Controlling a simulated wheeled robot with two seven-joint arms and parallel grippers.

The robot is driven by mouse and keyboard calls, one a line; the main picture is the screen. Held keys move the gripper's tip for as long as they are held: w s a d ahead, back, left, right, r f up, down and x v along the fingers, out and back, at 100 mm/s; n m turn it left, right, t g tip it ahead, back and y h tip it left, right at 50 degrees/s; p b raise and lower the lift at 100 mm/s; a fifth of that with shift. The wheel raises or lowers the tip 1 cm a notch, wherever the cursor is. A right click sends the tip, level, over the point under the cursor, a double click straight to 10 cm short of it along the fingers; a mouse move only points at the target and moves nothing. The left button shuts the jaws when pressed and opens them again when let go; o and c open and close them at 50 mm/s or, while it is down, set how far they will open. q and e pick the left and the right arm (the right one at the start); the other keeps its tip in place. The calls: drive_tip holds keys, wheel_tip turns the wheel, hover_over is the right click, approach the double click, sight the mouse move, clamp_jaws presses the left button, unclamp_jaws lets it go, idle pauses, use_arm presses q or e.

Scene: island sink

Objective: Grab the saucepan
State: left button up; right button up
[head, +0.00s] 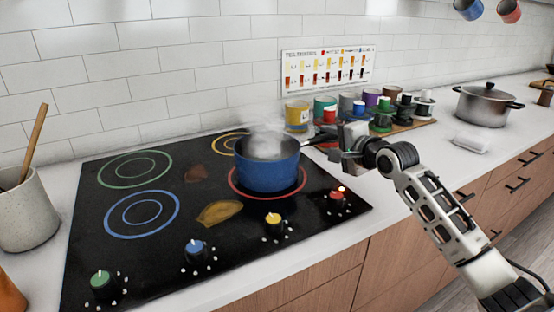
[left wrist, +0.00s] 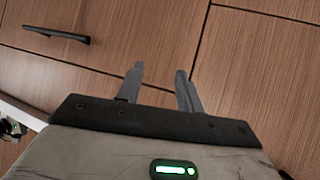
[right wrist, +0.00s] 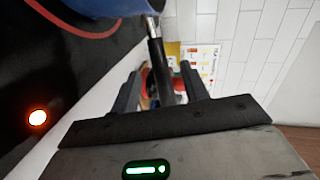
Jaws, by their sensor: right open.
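The blue saucepan (head: 266,167) stands upright on the red-ringed burner, with steam above it. Its dark handle (head: 318,139) points right, toward my right gripper (head: 341,143). In the right wrist view, the pan body (right wrist: 105,7) shows at the top edge. The handle (right wrist: 157,58) runs down between the two fingers of my right gripper (right wrist: 160,84), which is open; whether a finger touches it I cannot tell. My left gripper (left wrist: 160,76) is open and empty in front of wooden cabinet fronts; it is outside the head view.
The black cooktop (head: 150,260) has coloured rings and knobs; a red light glows by the right knob (head: 337,194). Jars and cups (head: 325,108) stand behind the handle. A lidded pot (head: 484,104) stands far right. A utensil crock (head: 24,212) is at left.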

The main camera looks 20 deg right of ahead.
drive_tip(key=x, duration=0.5)
drive_tip(key=shift+w, duration=0.1)
clamp_jaws()
drive_tip(key=shift+r, duration=0.2)
